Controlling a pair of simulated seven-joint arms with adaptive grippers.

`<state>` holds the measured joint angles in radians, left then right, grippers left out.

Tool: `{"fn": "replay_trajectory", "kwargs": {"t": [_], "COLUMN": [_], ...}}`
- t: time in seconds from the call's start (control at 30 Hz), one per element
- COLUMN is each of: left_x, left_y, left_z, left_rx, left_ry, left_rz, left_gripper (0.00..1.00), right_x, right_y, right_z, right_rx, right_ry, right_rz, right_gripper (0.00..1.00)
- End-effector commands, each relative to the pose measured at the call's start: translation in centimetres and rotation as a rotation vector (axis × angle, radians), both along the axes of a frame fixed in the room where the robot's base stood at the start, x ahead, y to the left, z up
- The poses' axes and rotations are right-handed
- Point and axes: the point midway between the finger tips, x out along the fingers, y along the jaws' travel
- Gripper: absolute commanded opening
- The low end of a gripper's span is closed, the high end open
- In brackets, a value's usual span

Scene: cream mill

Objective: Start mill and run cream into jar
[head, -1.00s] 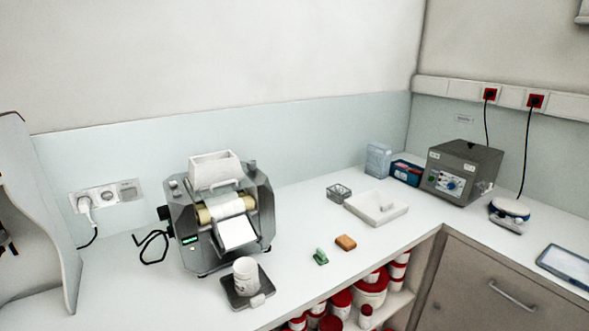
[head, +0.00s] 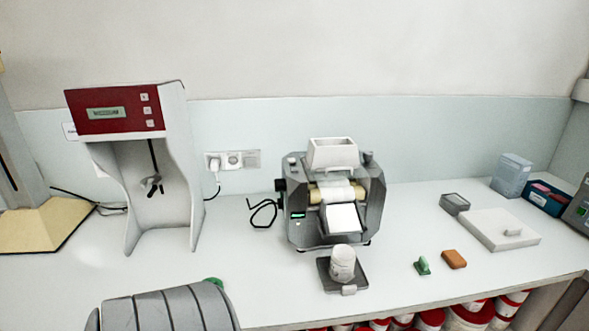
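The mill (head: 372,215) is a grey three-roller machine standing near the middle of the counter, with a white hopper (head: 332,153) on top. Pale rollers (head: 322,195) show below the hopper, with white material around their middle. A small display (head: 298,215) on its front left glows green. A white sloping plate (head: 342,217) faces forward and down. The white jar (head: 342,264) stands upright on a dark square platform (head: 326,276) in front of that plate. Whether anything is in the jar cannot be told. Neither of my grippers shows.
A red-topped stirrer stand (head: 120,113) is to the left. A green item (head: 422,266) and an orange-brown block (head: 454,259) lie right of the jar. A white tray (head: 500,232), small grey box (head: 454,203) and clear container (head: 512,175) are farther right. Red-lidded tubs sit below the counter.

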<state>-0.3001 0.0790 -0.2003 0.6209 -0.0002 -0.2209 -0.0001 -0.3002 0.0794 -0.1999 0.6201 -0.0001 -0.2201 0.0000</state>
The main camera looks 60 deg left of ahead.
Motion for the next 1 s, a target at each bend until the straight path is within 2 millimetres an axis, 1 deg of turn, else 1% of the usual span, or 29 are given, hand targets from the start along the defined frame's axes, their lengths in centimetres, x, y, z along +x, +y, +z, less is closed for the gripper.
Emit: {"fn": "replay_trajectory", "kwargs": {"t": [0.03, 0.3, 0.37, 1.0], "left_x": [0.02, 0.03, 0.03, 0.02], "left_y": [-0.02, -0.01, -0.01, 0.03], "left_z": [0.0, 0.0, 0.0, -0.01], "left_rx": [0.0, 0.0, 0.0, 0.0], "left_ry": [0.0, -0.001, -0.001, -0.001], "left_rz": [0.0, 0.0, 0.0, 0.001], "left_gripper": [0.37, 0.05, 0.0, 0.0], "right_x": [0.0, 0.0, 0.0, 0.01], "right_y": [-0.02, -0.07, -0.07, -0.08], "right_z": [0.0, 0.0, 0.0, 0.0], "right_rx": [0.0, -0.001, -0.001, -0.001], "right_ry": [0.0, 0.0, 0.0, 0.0], "right_rz": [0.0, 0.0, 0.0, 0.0], "right_gripper": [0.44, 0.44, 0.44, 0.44]}}
